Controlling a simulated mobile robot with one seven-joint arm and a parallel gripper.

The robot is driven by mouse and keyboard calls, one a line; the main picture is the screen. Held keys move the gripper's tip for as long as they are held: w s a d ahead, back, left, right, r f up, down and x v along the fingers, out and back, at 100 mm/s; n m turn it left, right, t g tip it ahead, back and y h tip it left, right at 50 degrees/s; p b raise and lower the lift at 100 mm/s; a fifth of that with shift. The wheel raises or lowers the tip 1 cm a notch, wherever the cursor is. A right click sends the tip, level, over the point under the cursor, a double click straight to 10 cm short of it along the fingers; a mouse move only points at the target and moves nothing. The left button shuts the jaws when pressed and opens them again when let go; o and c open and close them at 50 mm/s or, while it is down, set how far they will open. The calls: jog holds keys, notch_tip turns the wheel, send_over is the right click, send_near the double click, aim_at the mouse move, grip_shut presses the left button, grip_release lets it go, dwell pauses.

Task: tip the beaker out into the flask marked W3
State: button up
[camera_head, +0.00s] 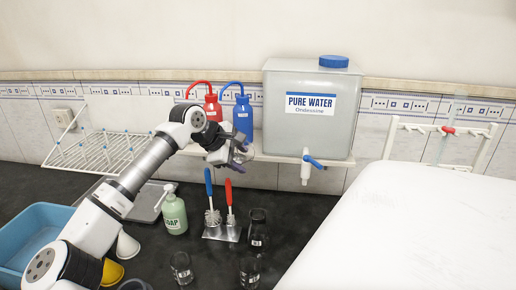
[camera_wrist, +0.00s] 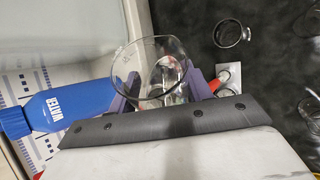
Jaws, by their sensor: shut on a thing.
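My gripper (camera_head: 238,152) is raised above the dark bench, in front of the back shelf and left of the water tank. In the wrist view its purple fingers (camera_wrist: 160,88) are shut on a clear glass beaker (camera_wrist: 152,50), whose round rim shows between and beyond them. The beaker is hard to make out in the head view, and its contents cannot be told. Several dark, clear glass vessels stand on the bench: one at right (camera_head: 258,216), one at front (camera_head: 250,268) and one at front left (camera_head: 181,262). Their labels are too small to read, so I cannot tell which is W3.
A PURE WATER tank (camera_head: 308,125) with a blue tap stands on the shelf, beside red (camera_head: 212,108) and blue (camera_head: 243,118) bottles. A brush stand (camera_head: 222,233), a soap bottle (camera_head: 174,215) and a blue basin (camera_head: 30,240) stand below. A white surface (camera_head: 410,235) fills the right.

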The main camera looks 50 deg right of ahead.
jog(key=shift+f+t, duration=0.15)
jog(key=shift+t, duration=0.25)
jog(key=shift+w+r+m+t, duration=0.1)
jog(key=shift+r+m+t, duration=0.25)
jog(key=shift+m+t, duration=0.25)
jog(key=shift+f+t+b, duration=0.4)
jog(key=shift+t+b, duration=0.4)
jog(key=shift+b, duration=0.45)
jog(key=shift+s+f+m+t+b, duration=0.1)
jog(key=shift+s+m+t+b, duration=0.2)
jog(key=shift+m+b, duration=0.15)
jog(key=shift+w+f+b, duration=0.15)
jog(key=shift+w+b, duration=0.1)
jog(key=shift+b, duration=0.1)
jog(key=shift+d+f+t+b, duration=0.1)
jog(key=shift+t+b, duration=0.25)
jog(key=shift+t, duration=0.05)
jog(key=shift+w+f+b, duration=0.15)
jog(key=shift+w+b, duration=0.15)
jog(key=shift+b, duration=0.2)
jog(key=shift+w+m+t+b, duration=0.2)
jog(key=shift+m+t+b, duration=0.1)
jog(key=shift+b, duration=0.25)
